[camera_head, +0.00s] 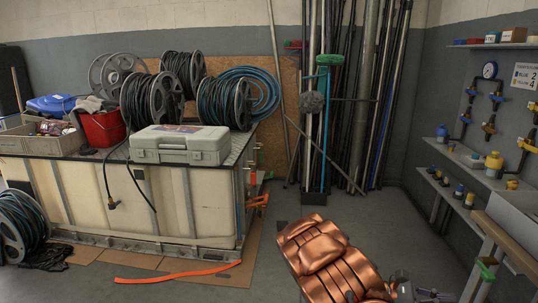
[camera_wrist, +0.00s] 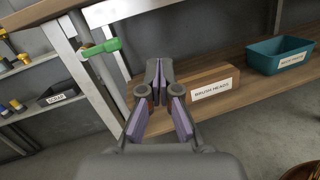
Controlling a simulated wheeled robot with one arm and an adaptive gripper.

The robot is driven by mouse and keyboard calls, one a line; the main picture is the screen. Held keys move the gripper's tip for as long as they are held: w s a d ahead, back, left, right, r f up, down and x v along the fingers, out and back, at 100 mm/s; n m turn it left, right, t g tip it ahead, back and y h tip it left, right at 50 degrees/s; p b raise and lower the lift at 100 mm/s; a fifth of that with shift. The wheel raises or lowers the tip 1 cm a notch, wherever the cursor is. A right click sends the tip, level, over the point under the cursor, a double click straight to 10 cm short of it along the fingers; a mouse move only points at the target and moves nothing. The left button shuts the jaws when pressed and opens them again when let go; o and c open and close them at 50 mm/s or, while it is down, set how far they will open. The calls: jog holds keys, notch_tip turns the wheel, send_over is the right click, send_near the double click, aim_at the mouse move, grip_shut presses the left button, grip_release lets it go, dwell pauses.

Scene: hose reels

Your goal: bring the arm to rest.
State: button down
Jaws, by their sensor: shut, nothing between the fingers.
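My copper-coloured arm (camera_head: 330,262) reaches out low across the front of the head view. My gripper (camera_head: 445,296) is at its end, at the bottom edge, close to the shelving on the right and partly cut off. In the wrist view my gripper (camera_wrist: 156,68) is shut with nothing in it. Its tips point towards a lower wooden shelf (camera_wrist: 228,95); I cannot tell how far apart they are.
On that shelf are a wooden box (camera_wrist: 208,84) labelled for brush heads and a teal bin (camera_wrist: 280,55). A tank with hose reels (camera_head: 150,95) stands left.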

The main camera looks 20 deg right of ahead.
jog(key=s+a+r+m+t+y, duration=0.15)
jog(key=a+t+y, duration=0.3)
jog(key=a, duration=0.95)
jog(key=s+a+r+m+t+y, duration=0.1)
jog(key=s+a+m+t+y, duration=0.3)
jog(key=a, duration=1)
jog(key=s+a+r+m+t+y, duration=0.15)
jog(key=a+y, duration=0.45)
jog(key=a, duration=0.8)
notch_tip(320, 180, up, 22)
jog(key=t+p, duration=0.1)
jog(key=p, duration=2)
jog(key=shift+s+d+f, duration=0.15)
jog(key=shift+s+f, duration=0.05)
jog(key=shift+s, duration=0.05)
